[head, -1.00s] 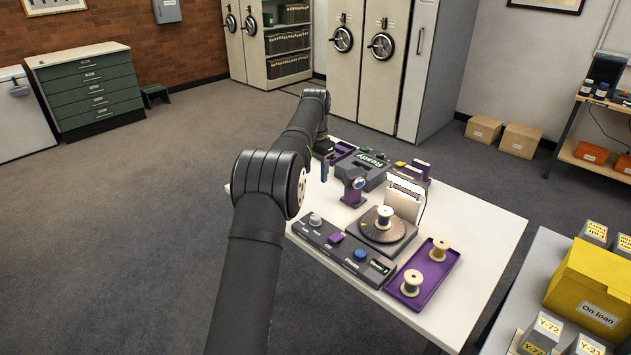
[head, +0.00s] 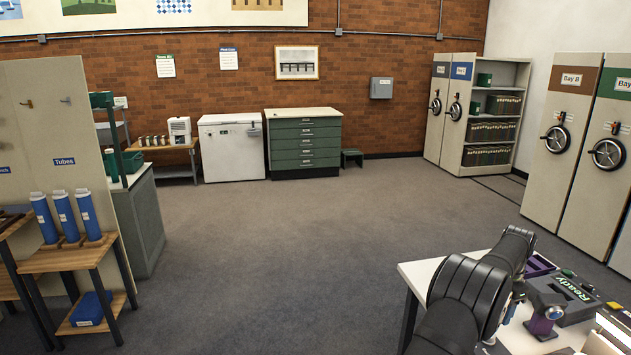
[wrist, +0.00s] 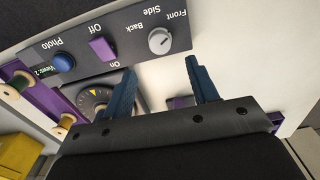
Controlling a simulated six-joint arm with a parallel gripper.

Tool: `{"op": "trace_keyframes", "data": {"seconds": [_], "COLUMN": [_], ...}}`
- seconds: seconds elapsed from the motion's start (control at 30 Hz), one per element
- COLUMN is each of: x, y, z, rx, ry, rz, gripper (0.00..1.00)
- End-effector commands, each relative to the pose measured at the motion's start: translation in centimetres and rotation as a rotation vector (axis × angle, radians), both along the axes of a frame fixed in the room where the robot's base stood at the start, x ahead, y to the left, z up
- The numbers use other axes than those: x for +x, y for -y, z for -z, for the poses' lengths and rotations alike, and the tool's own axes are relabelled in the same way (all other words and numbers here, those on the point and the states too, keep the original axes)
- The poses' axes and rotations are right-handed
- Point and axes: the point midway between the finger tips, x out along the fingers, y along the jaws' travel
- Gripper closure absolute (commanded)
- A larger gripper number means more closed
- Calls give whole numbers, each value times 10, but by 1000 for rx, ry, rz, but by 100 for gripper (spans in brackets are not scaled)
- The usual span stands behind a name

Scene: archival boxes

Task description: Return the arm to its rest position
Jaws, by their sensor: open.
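My gripper (wrist: 163,88) shows in the wrist view with its two blue fingers apart and nothing between them. It is above the white table (wrist: 292,75), near a dark control panel (wrist: 128,42) with a grey knob, a purple switch and a blue button. In the head view my arm reaches over the table (head: 415,272) at the lower right. The fingers are hidden there.
In the wrist view a turntable (wrist: 92,97) and a purple tray (wrist: 44,98) with spools lie to the left. In the head view a dark device reading "Ready" (head: 563,300) stands on the table. Open carpet (head: 270,240) fills the middle.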

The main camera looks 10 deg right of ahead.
Motion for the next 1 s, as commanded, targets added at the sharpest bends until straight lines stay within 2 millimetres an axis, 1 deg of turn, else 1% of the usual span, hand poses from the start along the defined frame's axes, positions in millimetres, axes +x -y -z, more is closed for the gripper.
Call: {"op": "trace_keyframes", "data": {"seconds": [0.03, 0.2, 0.3, 0.43, 0.53, 0.63, 1.0], "x": [0, 0, 0, 0, 0, 0, 0], "y": [-1, 0, 0, 0, 0, 0, 0], "z": [12, 45, 61, 75, 82, 85, 83], "rx": [2, 2, 2, 1, 0, 0, 0], "ry": [-2, -1, -2, -1, 0, 0, 0], "rz": [0, 0, 0, 0, 0, 0, -2], "gripper": [46, 46, 46, 46, 46, 46, 46]}}
